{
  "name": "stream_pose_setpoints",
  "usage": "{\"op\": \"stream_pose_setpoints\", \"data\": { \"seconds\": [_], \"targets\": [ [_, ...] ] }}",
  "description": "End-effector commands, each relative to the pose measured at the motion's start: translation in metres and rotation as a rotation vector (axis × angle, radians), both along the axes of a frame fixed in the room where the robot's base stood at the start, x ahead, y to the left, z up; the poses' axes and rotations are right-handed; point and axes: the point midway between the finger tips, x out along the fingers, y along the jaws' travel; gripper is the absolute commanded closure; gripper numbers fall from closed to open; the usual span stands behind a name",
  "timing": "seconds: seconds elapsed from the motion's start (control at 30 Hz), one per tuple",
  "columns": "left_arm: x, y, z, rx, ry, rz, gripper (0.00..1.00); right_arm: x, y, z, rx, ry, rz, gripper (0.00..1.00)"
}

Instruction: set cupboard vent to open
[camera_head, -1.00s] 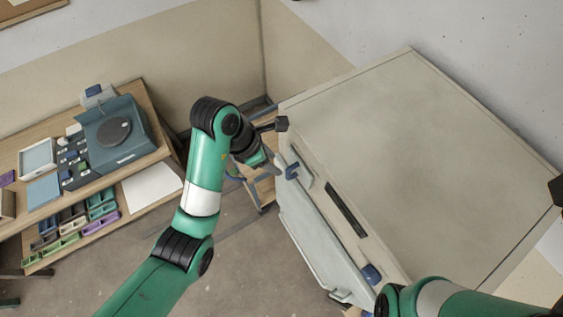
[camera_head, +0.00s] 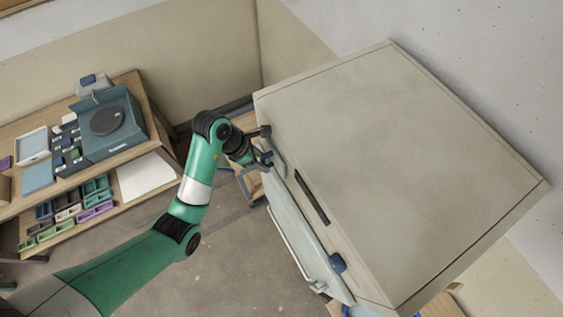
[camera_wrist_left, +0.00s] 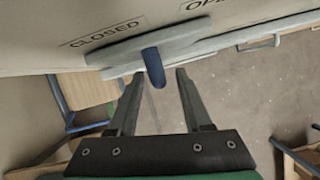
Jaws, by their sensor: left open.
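The pale cupboard (camera_head: 400,170) shows in the head view. In the left wrist view, its front has a grey slide plate (camera_wrist_left: 190,37) with a dark blue knob (camera_wrist_left: 153,67). The knob sits by the printed word CLOSED (camera_wrist_left: 105,32). A cut-off word starting "OP" (camera_wrist_left: 198,4) is to the right. My left gripper (camera_wrist_left: 156,74) is open, with the knob showing between its fingertips; I cannot tell whether either finger touches it. In the head view, my left gripper (camera_head: 261,158) is at the cupboard's front left edge, partly hidden by its own wrist.
Another blue knob (camera_head: 337,262) and a dark slot (camera_head: 312,198) lie along the cupboard's front. A workbench (camera_head: 140,85) with a blue-grey device (camera_head: 108,125) and colored trays stands at left. A small wooden stand (camera_head: 247,123) is behind my gripper. Floor between is clear.

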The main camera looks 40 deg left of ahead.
Motion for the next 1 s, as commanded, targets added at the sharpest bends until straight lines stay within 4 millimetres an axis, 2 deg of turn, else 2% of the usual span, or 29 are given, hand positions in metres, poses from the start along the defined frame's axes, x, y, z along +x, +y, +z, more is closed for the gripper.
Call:
{"op": "stream_pose_setpoints", "data": {
  "seconds": [0.13, 0.4, 0.47, 0.7, 1.0],
  "targets": [
    [-0.0011, 0.003, -0.0127, -0.001, 0.0, 0.009, 0.5, 0.0, 0.0001, 0.0, 0.0, 0.0, 0.0, 0.5],
    [-0.0008, 0.0034, -0.0148, 0.0, -0.001, 0.011, 0.5, 0.0, 0.0, 0.0, 0.0, 0.0, 0.0, 0.5],
    [-0.0007, 0.0034, -0.0147, 0.0, -0.001, 0.01, 0.59, 0.0, 0.0, 0.0, 0.0, 0.0, 0.0, 0.5],
    [-0.0006, 0.0033, -0.0145, 0.0, -0.001, 0.01, 1.0, 0.0001, 0.0, -0.0001, 0.0, 0.0, 0.0, 0.5],
    [-0.0005, 0.0032, -0.0143, 0.0, -0.001, 0.01, 1.0, 0.0001, 0.0, -0.0001, 0.0, 0.0, 0.0, 0.5]
  ]
}}
